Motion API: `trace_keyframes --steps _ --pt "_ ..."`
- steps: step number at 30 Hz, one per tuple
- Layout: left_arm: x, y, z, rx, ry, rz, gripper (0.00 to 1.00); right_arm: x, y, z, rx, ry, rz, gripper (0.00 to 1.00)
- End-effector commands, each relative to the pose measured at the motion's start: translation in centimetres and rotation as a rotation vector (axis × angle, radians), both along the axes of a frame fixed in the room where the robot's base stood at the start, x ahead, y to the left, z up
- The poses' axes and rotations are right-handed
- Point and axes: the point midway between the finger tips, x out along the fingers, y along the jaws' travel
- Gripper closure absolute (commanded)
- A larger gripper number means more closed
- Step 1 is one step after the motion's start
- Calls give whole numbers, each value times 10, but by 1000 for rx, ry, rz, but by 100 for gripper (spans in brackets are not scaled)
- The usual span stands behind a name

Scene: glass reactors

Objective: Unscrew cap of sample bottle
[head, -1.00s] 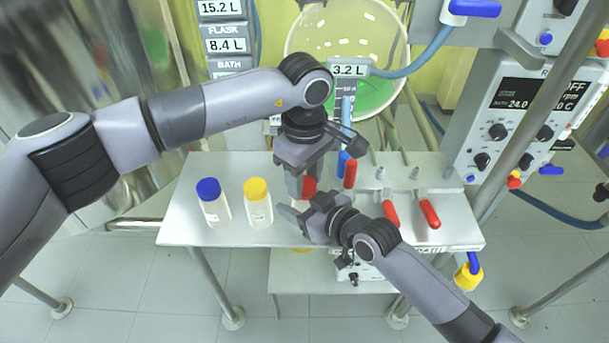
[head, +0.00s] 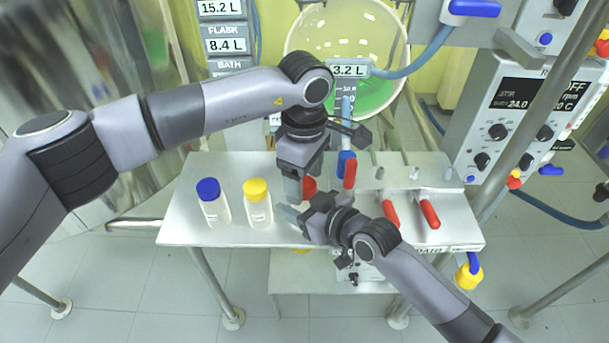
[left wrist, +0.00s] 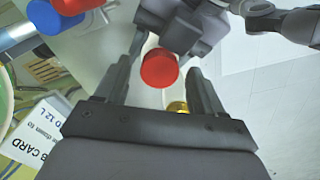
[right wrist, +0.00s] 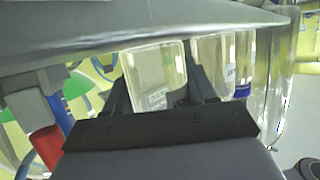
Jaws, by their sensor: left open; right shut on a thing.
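The sample bottle has a red cap (left wrist: 159,68) and a clear body (right wrist: 155,78). In the head view the red cap (head: 309,184) shows only partly behind my left gripper (head: 300,192). My left gripper (left wrist: 160,72) points down over the cap and is open, with one finger on each side of it and visible gaps. My right gripper (head: 292,214) comes from the front right and is shut on the bottle body below the cap. In the right wrist view the body sits between its fingers (right wrist: 163,92). The bottle's base is hidden in the head view.
A blue-capped bottle (head: 213,203) and a yellow-capped bottle (head: 258,204) stand on the left of the metal table (head: 190,235). Red-handled valves (head: 430,213) are at the right. A large glass vessel (head: 345,45) with green liquid stands behind.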

Motion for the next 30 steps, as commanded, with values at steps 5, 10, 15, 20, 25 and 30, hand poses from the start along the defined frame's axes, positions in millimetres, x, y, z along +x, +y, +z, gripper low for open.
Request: trace_keyframes --steps 5,10,15,20,25,30 --pt "1 0 20 -1 -4 0 31 0 0 0 -1 1 0 100" --pt "1 0 41 -1 -4 0 31 0 0 -1 -1 1 0 100" --pt "1 0 51 0 -4 -49 36 0 0 0 -1 1 0 100" --pt "1 0 67 0 -4 -188 36 0 0 0 -1 1 0 100" --pt "0 0 74 1 0 -282 36 0 0 -1 -1 1 0 100" --pt "0 0 57 0 3 -295 36 0 0 0 -1 1 0 100"
